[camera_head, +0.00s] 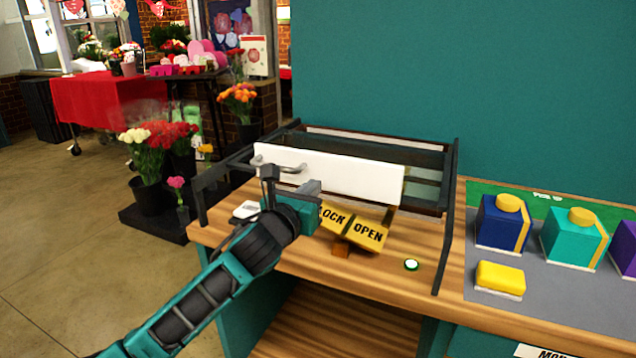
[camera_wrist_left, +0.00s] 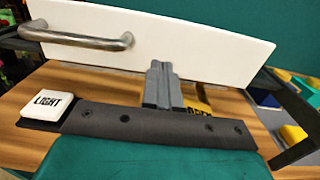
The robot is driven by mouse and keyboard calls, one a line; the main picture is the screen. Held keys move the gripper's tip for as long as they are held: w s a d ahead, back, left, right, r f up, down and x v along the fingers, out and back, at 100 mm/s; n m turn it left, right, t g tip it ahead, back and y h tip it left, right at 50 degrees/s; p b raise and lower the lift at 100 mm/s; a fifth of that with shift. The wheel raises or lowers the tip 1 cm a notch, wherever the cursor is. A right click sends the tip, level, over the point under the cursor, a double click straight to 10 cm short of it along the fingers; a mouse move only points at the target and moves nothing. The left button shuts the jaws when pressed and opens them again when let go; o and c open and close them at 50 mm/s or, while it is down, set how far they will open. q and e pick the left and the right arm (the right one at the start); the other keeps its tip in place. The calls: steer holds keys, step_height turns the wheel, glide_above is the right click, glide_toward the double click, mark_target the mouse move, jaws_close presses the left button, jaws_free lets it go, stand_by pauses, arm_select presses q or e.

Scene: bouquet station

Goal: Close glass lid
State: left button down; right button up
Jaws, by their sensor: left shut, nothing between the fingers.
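A dark-framed case (camera_head: 448,190) stands on the wooden counter, with glass-like dark panes (camera_head: 425,160) at its back right. A white panel (camera_head: 355,174) with a metal handle (camera_head: 283,167) stands across the case, slightly tilted. In the left wrist view the white panel (camera_wrist_left: 210,45) fills the upper part, its handle (camera_wrist_left: 85,40) at left. I cannot tell which part is the glass lid or how far it is open. My left gripper (camera_head: 285,183) is shut and empty, in front of the panel near the handle; its fingertips (camera_wrist_left: 159,70) overlap the panel's lower edge. Contact is unclear. My right gripper is not in view.
A yellow LOCK/OPEN sign (camera_head: 367,234) stands right of my gripper. A white LIGHT switch (camera_wrist_left: 41,106) lies at left. A round button (camera_head: 411,265) sits near the front edge. Coloured boxes (camera_head: 502,223) stand at right. Flower buckets (camera_head: 147,195) stand on the left.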

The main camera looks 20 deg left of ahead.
mark_target(324, 176)
arm_select(q)
steer(key=shift+w, duration=1.8)
